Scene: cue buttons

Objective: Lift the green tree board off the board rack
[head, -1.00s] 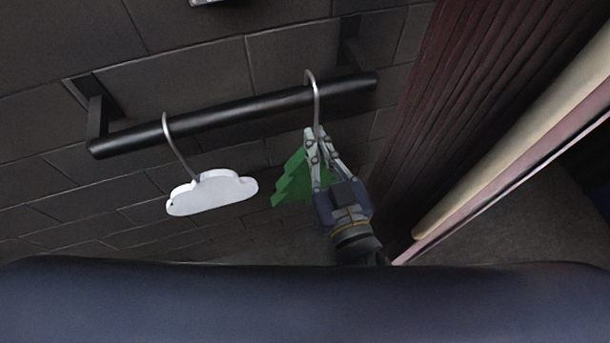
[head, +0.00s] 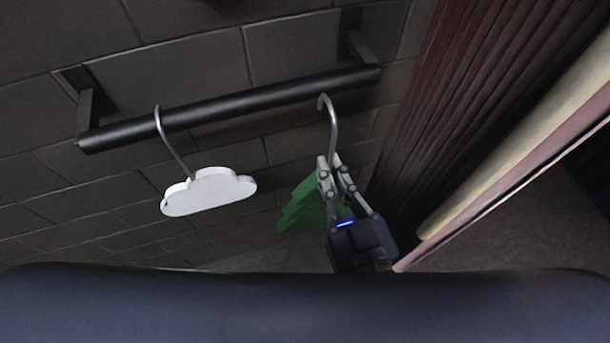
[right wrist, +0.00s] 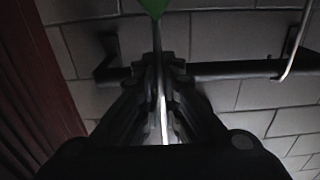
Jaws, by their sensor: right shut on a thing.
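The green tree board (head: 303,207) hangs from a grey metal hook (head: 333,125) at the right of the head view. My right gripper (head: 329,163) is shut on the lower part of the hook's stem, just above the board, and partly covers the board. The hook's curved top shows whole, just below and in front of the black rail of the board rack (head: 240,102), and appears clear of it. In the right wrist view, the closed fingers (right wrist: 160,65) grip the thin stem, with a bit of green board (right wrist: 153,8) at the top edge. My left gripper is not in view.
A white cloud board (head: 208,192) hangs from the rail by its own hook, left of the tree board. A dark red pleated curtain (head: 470,100) stands close on the right. A dark block wall is behind the rail.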

